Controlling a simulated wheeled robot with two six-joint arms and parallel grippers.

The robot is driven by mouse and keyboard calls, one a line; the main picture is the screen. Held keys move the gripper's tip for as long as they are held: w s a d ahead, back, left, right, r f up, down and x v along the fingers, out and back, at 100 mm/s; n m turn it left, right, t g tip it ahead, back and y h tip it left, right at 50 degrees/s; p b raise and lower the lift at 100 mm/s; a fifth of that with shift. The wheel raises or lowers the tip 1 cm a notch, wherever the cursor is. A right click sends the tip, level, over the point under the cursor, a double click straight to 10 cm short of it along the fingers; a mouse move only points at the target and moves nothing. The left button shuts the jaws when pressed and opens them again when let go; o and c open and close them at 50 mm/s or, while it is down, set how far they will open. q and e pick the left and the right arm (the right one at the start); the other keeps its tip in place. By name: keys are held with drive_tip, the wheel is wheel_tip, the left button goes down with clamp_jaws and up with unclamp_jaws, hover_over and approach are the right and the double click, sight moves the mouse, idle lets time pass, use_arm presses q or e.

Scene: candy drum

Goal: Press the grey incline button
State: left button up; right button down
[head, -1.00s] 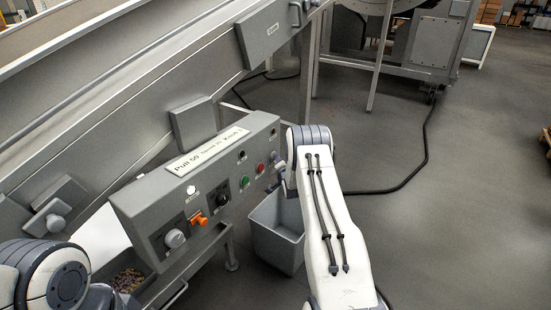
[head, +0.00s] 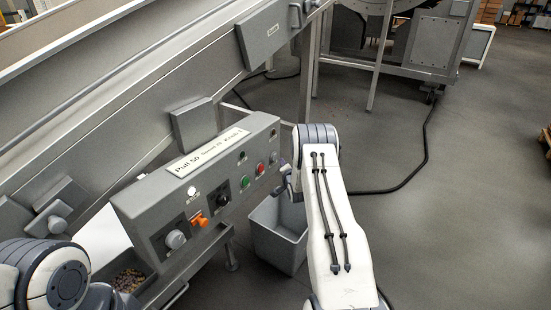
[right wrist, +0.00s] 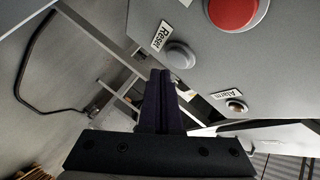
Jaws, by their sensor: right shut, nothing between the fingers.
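The grey round button (right wrist: 180,55) sits on the grey control panel beside a "Reset" label. In the head view the same button (head: 273,157) is at the panel's right end, past the red one. My right gripper (right wrist: 160,75) is shut and empty. In the right wrist view its fingertips appear just below and left of the button; I cannot see any contact. In the head view my right gripper (head: 284,166) is small and partly hidden by my wrist. My left gripper is out of view; only my left arm shows at lower left.
The red button (right wrist: 232,12) and a small "Alarm" lamp (right wrist: 236,106) flank the grey button. A green button (head: 245,181), orange switch (head: 200,221) and knobs are further left. A grey bin (head: 272,240) stands below the panel. Open floor lies to the right.

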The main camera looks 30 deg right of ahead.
drive_tip(key=s, duration=0.1)
drive_tip(key=s+d, duration=0.1)
drive_tip(key=s+p, duration=0.1)
drive_tip(key=s, duration=0.1)
drive_tip(key=shift+s+d, duration=0.1)
drive_tip(key=shift+d, duration=0.3)
drive_tip(key=shift+r, duration=0.1)
idle(0.4)
